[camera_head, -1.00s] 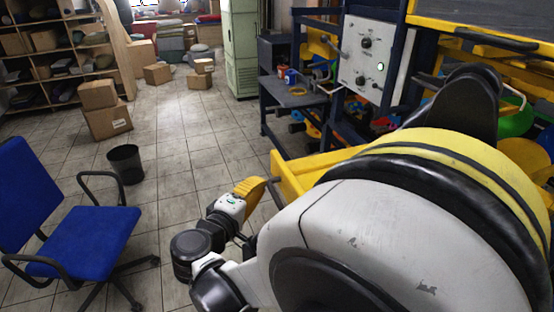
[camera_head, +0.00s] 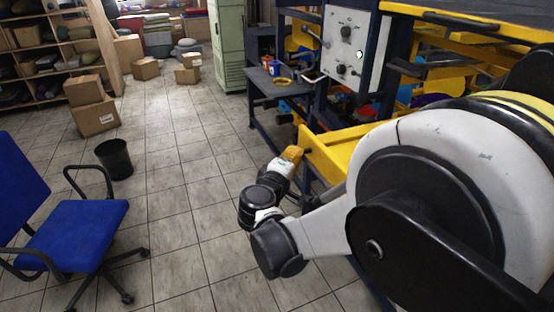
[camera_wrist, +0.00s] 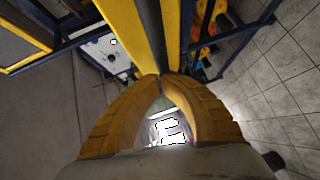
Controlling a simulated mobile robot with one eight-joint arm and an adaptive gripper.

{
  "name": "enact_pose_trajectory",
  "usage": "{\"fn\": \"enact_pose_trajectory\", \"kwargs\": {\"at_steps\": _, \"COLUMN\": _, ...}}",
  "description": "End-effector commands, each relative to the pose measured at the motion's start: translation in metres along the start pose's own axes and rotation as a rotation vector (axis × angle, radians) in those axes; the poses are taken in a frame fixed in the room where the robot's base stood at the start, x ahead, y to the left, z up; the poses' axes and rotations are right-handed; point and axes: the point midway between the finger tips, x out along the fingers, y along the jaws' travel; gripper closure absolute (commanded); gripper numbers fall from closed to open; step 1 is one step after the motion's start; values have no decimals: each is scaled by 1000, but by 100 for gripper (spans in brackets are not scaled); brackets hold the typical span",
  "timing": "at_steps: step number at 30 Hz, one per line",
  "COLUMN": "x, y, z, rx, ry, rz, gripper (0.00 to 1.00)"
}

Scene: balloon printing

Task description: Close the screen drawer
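The yellow screen drawer (camera_head: 340,143) sticks out of the printing machine toward the aisle, at the right of the head view. My gripper (camera_head: 293,153) has yellow fingers and is at the drawer's outer end, touching or very close. In the wrist view, my gripper (camera_wrist: 160,77) has its curved fingertips together, with a gap only lower between the fingers. The tips are at a yellow beam with a dark strip (camera_wrist: 148,30), likely the drawer's front. I cannot tell whether anything is pinched. My arm hides much of the drawer's right part.
A control panel (camera_head: 346,47) and a dark side shelf (camera_head: 275,84) are beside the drawer. A higher yellow frame with a black handle (camera_head: 460,19) is above right. A blue chair (camera_head: 70,235) and black bin (camera_head: 114,158) stand left. Tiled floor between is free.

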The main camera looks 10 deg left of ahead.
Motion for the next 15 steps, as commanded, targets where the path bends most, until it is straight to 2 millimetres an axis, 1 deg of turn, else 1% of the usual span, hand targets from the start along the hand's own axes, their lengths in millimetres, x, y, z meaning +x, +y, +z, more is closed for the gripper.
{"fn": "enact_pose_trajectory", "kwargs": {"at_steps": 1, "x": 11, "y": 3, "z": 13, "rx": 0, "ry": -7, "rz": 1, "gripper": 100}}
{"fn": "enact_pose_trajectory", "kwargs": {"at_steps": 15, "x": 102, "y": 28, "z": 104, "rx": 1, "ry": -6, "rz": 1, "gripper": 100}}
